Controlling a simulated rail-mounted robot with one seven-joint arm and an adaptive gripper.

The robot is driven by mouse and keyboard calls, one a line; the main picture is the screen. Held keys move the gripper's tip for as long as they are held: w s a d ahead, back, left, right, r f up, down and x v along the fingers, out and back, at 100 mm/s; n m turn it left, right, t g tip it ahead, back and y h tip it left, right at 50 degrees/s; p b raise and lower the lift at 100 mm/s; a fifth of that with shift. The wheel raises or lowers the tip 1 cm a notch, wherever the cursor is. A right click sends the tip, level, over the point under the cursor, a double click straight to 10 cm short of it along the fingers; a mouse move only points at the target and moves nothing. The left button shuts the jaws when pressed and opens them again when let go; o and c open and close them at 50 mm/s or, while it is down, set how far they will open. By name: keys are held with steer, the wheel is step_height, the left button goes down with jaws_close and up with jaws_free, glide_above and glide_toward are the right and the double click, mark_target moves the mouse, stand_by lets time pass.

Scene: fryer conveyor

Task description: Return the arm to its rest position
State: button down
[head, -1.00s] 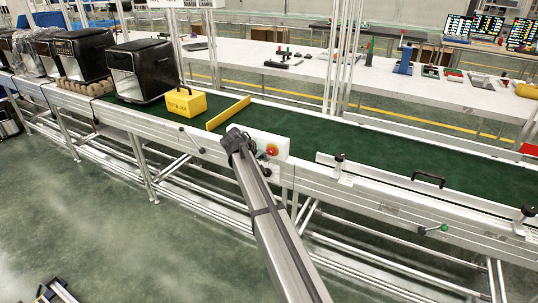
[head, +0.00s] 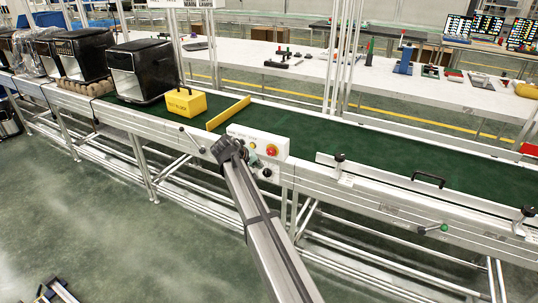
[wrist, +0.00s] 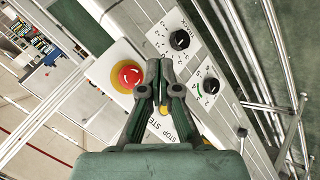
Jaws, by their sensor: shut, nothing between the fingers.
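My gripper (wrist: 159,70) is shut and empty in the wrist view, with its two dark fingers together. Behind the fingertips is the white control panel (wrist: 160,36), with a red button (wrist: 130,76) on a yellow ring just left of the fingers. Whether the fingers touch the panel cannot be told. In the head view my gripper (head: 250,157) is a small greenish shape at the end of my arm, partly hidden, beside the panel (head: 240,131) and its red button (head: 271,150) on the conveyor's near side.
The green conveyor belt (head: 350,140) runs across the view. A yellow block (head: 185,103), a yellow bar (head: 229,113) and a black fryer (head: 142,70) are on it. A white rail with clamps (head: 380,182) lines the near edge.

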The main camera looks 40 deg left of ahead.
stand_by(0.3)
steer(key=s+d+f+m+g+h+p, duration=0.1)
steer(key=s+d+f+g, duration=0.25)
steer(key=d+f, duration=0.95)
steer(key=s+d+f+m+g, duration=0.15)
steer(key=s+d+f, duration=0.25)
steer(key=d+f, duration=0.85)
steer(key=s+d+f+m+g+h+p, duration=0.1)
steer(key=s+d+f+g, duration=0.25)
steer(key=d+f, duration=0.95)
steer(key=s+d+m+g, duration=0.2)
steer(key=s+d, duration=0.4)
steer(key=d, duration=0.5)
steer(key=s+d+m+g, duration=0.1)
steer(key=s+d, duration=0.6)
steer(key=d, duration=0.5)
steer(key=s+d+f+m+g+y+p, duration=0.1)
steer(key=s+d+m+g, duration=0.1)
steer(key=s+d, duration=0.5)
steer(key=s+d+f+m+g+y+p, duration=0.1)
steer(key=s+d+m+g, duration=0.1)
steer(key=s+d, duration=0.5)
steer(key=s+m, duration=0.1)
steer(key=s, duration=0.4)
steer(key=shift+d+f, duration=0.15)
steer(key=shift+f, duration=0.15)
